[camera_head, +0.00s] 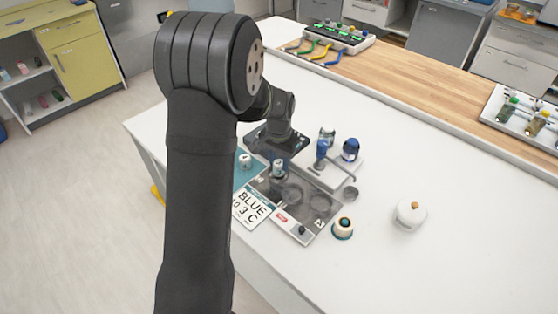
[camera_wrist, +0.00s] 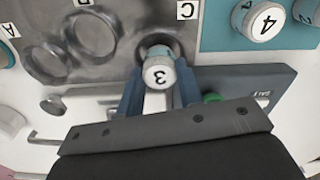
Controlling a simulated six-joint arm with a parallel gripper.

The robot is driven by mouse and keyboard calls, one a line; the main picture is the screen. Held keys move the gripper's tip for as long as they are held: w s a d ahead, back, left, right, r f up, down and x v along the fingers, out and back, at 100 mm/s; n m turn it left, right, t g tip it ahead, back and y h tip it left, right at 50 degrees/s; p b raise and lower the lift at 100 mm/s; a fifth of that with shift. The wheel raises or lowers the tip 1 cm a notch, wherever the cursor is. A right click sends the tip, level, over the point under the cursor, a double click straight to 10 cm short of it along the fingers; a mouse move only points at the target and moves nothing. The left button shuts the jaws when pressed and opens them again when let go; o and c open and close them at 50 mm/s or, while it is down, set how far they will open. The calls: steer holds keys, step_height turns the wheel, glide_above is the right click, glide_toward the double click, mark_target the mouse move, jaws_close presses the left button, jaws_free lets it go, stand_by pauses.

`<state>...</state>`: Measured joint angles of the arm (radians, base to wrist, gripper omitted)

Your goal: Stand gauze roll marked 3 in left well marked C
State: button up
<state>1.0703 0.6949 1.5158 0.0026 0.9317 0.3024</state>
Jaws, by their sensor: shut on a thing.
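The gauze roll marked 3 (camera_wrist: 159,74) is a white cylinder with a black 3 on its top. My gripper (camera_wrist: 158,92) is shut on it, one blue finger on each side. The roll also shows in the head view (camera_head: 277,165), upright below my gripper. It is at the well marked C (camera_wrist: 155,42), whose dark rim shows behind it in the wrist view. Whether its base is inside the well or just above it is hidden. The grey metal tray (camera_head: 305,221) has two other round wells, both empty.
A gauze roll marked 4 (camera_wrist: 262,22) stands on a teal mat (camera_wrist: 215,35) beside the tray.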

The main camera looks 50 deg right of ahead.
mark_target(279, 163)
steer(key=shift+f, duration=0.6)
stand_by(0.5)
steer(key=o, duration=0.7)
steer(key=shift+c, duration=0.2)
step_height(279, 163, up, 11)
stand_by(0.6)
step_height(279, 163, down, 9)
stand_by(0.7)
steer(key=shift+r, duration=0.1)
